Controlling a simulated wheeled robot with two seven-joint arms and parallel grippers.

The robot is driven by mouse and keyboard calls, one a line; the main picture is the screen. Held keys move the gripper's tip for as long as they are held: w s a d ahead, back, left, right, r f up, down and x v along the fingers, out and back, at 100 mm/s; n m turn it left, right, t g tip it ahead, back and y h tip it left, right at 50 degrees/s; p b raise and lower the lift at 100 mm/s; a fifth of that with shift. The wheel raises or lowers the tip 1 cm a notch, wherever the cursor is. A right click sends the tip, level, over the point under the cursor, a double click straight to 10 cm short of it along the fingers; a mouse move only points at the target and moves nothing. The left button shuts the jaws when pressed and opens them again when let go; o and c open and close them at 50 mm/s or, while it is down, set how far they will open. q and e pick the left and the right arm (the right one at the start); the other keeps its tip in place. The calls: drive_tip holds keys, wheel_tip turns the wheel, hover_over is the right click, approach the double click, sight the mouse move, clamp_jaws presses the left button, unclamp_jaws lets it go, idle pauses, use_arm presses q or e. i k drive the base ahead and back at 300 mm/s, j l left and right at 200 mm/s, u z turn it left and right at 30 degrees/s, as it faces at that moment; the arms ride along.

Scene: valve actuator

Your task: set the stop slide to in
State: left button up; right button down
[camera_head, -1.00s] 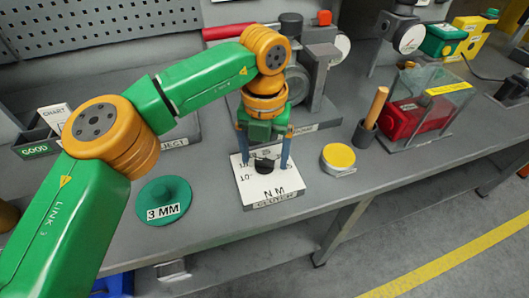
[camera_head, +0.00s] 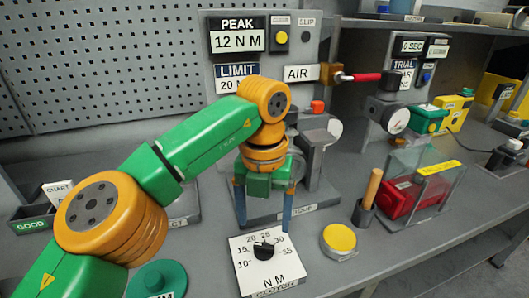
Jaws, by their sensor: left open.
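I cannot make out a part marked as the stop slide in the head view; it may be hidden behind my left arm. My left gripper (camera_head: 264,222) points down, open, with its two blue fingers apart and nothing seen between them. It is just behind the white N M clutch dial box (camera_head: 283,272), in front of a grey machine (camera_head: 318,150) that it and the arm largely hide. The black dial knob (camera_head: 264,250) is clear of the fingers. My right gripper is not in view.
A yellow-topped round can (camera_head: 339,238), a holder with a wooden handle (camera_head: 372,188) and a clear guard over a red box (camera_head: 398,199) stand to the right. A green disc (camera_head: 157,279) is at the lower left. A red-handled air valve (camera_head: 359,77) juts out above.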

sight(316, 107)
drive_tip(key=k, duration=1)
